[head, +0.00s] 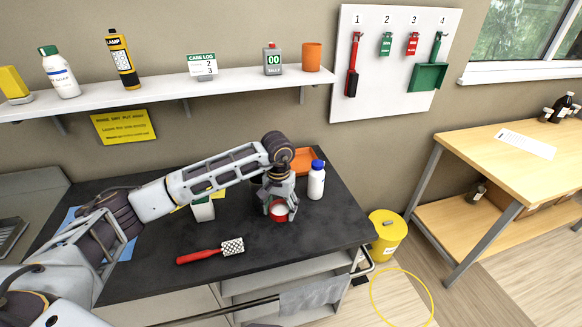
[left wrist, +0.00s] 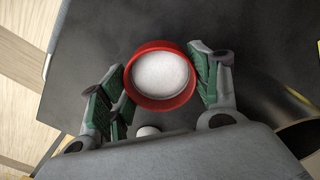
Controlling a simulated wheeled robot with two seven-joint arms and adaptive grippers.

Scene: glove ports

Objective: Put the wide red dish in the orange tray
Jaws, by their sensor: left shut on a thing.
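The wide red dish (head: 279,211) is round, with a white inside. My left gripper (head: 279,199) is shut on it, fingers on either side. In the left wrist view the dish (left wrist: 161,75) sits between the green finger pads of my left gripper (left wrist: 162,85). I cannot tell whether the dish touches the dark counter. The orange tray (head: 304,159) lies on the counter behind the gripper, partly hidden by my left arm. My right gripper is not in view.
A white bottle with a blue cap (head: 316,180) stands right of the gripper, close to the tray. A red-handled grater (head: 212,251) lies in front on the counter (head: 285,250). A white-and-green container (head: 203,209) stands left of the gripper. The counter's front right is clear.

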